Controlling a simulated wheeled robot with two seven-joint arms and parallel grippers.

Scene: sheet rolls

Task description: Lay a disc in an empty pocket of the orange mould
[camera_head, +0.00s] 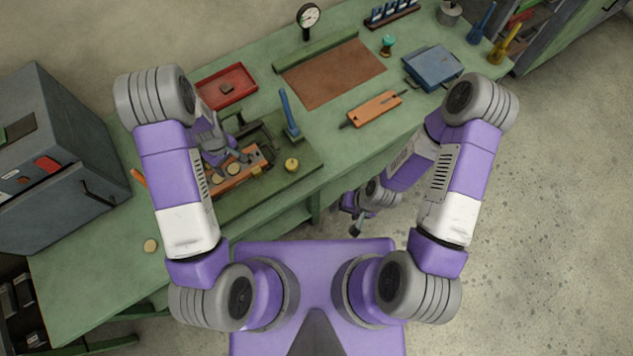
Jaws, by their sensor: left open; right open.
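The orange mould (258,153) lies on a dark green board on the bench, partly hidden by my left arm and gripper. Pale discs (233,169) show in or on it; which pockets are empty I cannot tell. My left gripper (234,160) is over the mould, pointing down, open; whether it touches a disc I cannot tell. My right gripper (355,224) is open and empty, off the front edge of the bench.
A red tray (227,86), brown mat (333,74), orange block (374,108) and blue box (433,67) lie further back.

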